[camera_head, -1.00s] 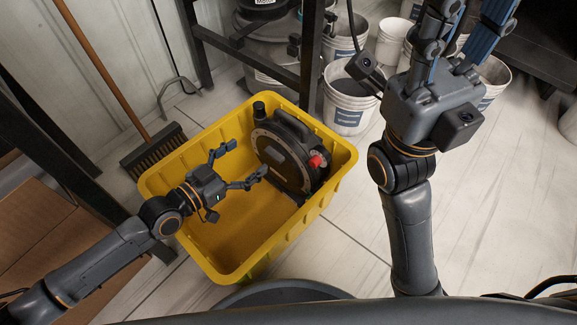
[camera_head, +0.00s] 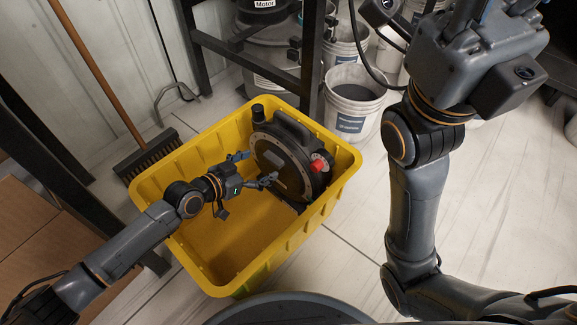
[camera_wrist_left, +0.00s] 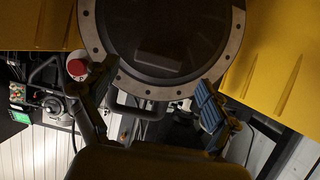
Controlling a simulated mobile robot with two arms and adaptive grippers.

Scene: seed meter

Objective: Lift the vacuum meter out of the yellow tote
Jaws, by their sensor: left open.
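The vacuum meter (camera_head: 290,160), a dark round housing with a studded rim, a top handle and a red knob (camera_head: 319,167), stands in the far right part of the yellow tote (camera_head: 190,270). My left gripper (camera_head: 255,168) is inside the tote, open, with its fingers spread at the near face of the meter. In the left wrist view the meter's disc (camera_wrist_left: 160,35) fills the top middle, with a finger on each side of its lower rim; contact cannot be told. My right gripper's base (camera_head: 475,60) is raised at upper right, its fingertips cut off by the frame.
A broom (camera_head: 150,155) stands left of the tote. White buckets (camera_head: 352,105) and a dark metal frame (camera_head: 312,60) stand behind it. The tote's walls surround my left gripper. The floor (camera_head: 345,240) right of the tote is clear.

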